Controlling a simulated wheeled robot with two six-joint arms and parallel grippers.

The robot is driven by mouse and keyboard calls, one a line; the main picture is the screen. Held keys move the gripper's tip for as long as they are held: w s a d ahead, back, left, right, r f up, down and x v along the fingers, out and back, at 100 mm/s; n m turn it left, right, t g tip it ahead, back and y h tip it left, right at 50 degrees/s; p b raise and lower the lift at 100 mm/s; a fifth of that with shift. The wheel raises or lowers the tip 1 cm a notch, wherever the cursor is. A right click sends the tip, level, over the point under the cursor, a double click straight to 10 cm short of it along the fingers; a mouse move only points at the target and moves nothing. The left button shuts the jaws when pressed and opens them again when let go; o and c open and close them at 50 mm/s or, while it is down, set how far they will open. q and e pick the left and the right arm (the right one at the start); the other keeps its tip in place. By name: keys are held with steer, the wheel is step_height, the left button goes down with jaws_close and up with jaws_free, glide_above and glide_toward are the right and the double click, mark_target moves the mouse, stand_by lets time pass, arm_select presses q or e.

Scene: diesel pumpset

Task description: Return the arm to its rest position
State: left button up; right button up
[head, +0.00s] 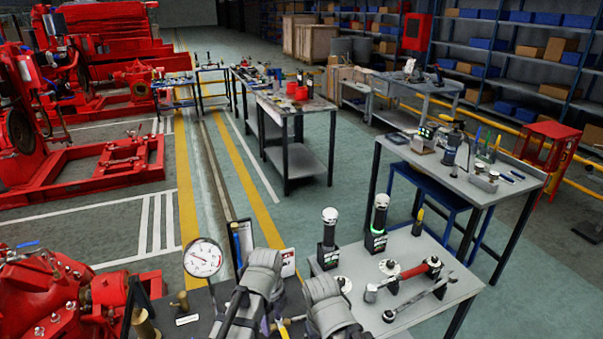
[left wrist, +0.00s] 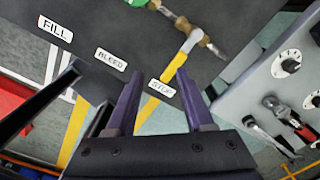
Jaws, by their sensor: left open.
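My left arm (head: 258,280) comes up from the bottom of the head view, with its grey links in front of a dark panel. Another grey arm link (head: 328,305) of mine is at right. My right gripper cannot be made out.
A pressure gauge (head: 203,258) stands left of my arm. A grey table (head: 425,258) at right holds two black-and-white devices, dials, a red-handled hammer and a wrench. Red pump machinery (head: 60,285) fills the lower left. Open floor (head: 225,205) lies beyond.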

arm_select(q)
steer(key=s+a+n, duration=0.1)
steer(key=a+n, duration=0.4)
steer(key=n, duration=0.7)
steer(key=s+a+n, duration=0.2)
steer(key=a+n, duration=0.2)
steer(key=n, duration=0.7)
steer(key=s+d+m, duration=0.1)
steer(key=s+d, duration=0.2)
steer(key=d, duration=0.2)
steer(key=s+d+m+y, duration=0.1)
steer(key=s+d+m, duration=0.1)
steer(key=d, duration=0.3)
steer(key=shift+s+d, duration=0.4)
